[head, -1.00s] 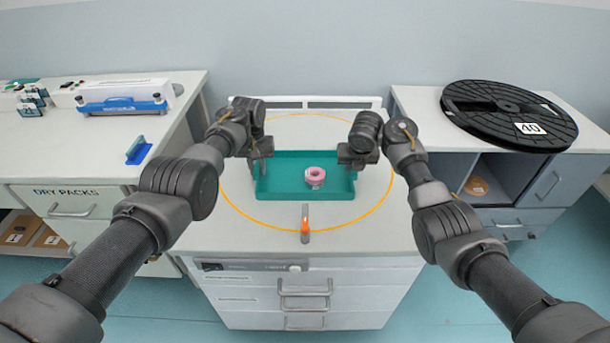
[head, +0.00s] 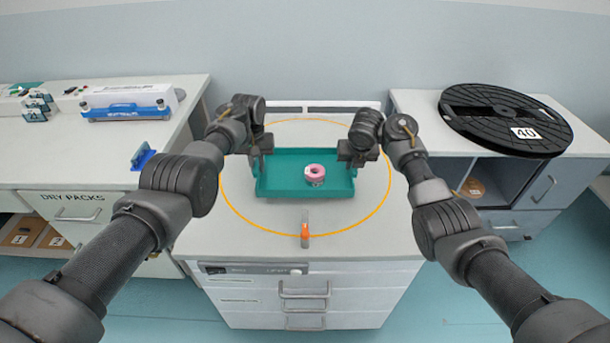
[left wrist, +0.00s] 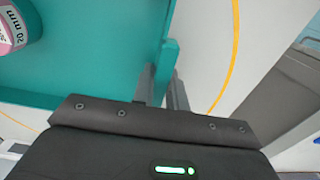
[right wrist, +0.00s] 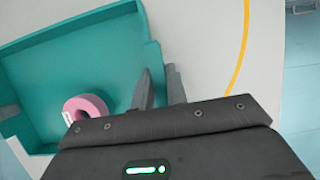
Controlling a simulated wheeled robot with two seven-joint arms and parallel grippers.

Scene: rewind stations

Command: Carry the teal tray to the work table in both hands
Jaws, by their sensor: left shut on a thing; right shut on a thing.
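The teal tray (head: 275,188) is over the middle bench, inside an orange ring drawn on the bench top. A pink roll (head: 315,172) sits in it, right of its middle; its label reads 20 mm in the left wrist view (left wrist: 12,28). My left gripper (head: 258,160) is shut on the tray's left end wall, also seen in the left wrist view (left wrist: 162,92). My right gripper (head: 353,160) is shut on the right end wall, also seen in the right wrist view (right wrist: 160,88). I cannot tell for sure how far the tray is above the bench top.
An orange-and-grey item (head: 305,232) stands on the middle bench (head: 240,240) in front of the tray. A left bench (head: 60,155) holds a blue-and-white sealer (head: 130,102) and a blue holder (head: 143,156). A black reel marked 40 (head: 490,112) lies on the right bench.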

